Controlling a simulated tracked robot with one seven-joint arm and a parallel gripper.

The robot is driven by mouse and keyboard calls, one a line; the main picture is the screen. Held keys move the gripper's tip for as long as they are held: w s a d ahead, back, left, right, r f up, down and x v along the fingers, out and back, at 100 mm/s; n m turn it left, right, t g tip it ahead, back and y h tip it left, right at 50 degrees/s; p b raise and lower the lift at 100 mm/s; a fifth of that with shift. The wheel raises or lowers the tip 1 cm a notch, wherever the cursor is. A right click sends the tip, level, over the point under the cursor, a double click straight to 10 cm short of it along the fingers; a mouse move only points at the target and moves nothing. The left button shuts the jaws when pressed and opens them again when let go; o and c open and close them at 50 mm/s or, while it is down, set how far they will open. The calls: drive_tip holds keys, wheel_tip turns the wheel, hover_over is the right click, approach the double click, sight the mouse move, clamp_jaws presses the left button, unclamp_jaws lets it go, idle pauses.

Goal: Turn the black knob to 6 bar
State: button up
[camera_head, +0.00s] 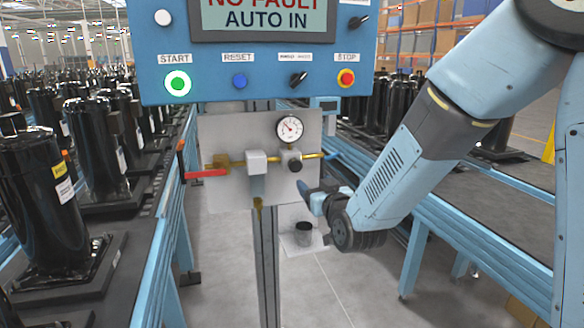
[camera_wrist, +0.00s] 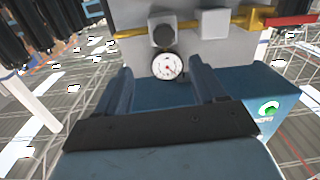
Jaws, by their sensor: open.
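The black knob (camera_head: 294,166) sits on the front of the regulator on the brass pipe, just under the round white pressure gauge (camera_head: 290,128). The gauge has a red needle; its reading is too small to tell. My gripper (camera_head: 306,188) is just below and to the right of the knob in the head view. In the wrist view the picture is upside down: the knob (camera_wrist: 163,36) shows above the gauge (camera_wrist: 167,66). The two fingers of my gripper (camera_wrist: 160,75) are apart, with nothing between them touching either finger. The knob lies beyond the fingertips.
A grey panel (camera_head: 225,130) carries the pipe, a red lever (camera_head: 207,173) at left and a blue handle (camera_head: 333,155) at right. The blue control box (camera_head: 210,90) with lit START button (camera_head: 178,84) is above. Conveyors with black compressors stand on both sides.

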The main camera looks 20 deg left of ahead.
sight(295, 167)
drive_tip(key=x, duration=1.4)
drive_tip(key=shift+s+a, duration=0.25)
drive_tip(key=shift+a, duration=0.15)
drive_tip(key=shift+c, duration=0.3)
drive_tip(key=c, duration=0.9)
drive_tip(key=shift+s+a+r, duration=0.1)
drive_tip(key=shift+a, duration=0.4)
drive_tip(key=shift+c, duration=0.3)
drive_tip(key=shift+d, duration=0.35)
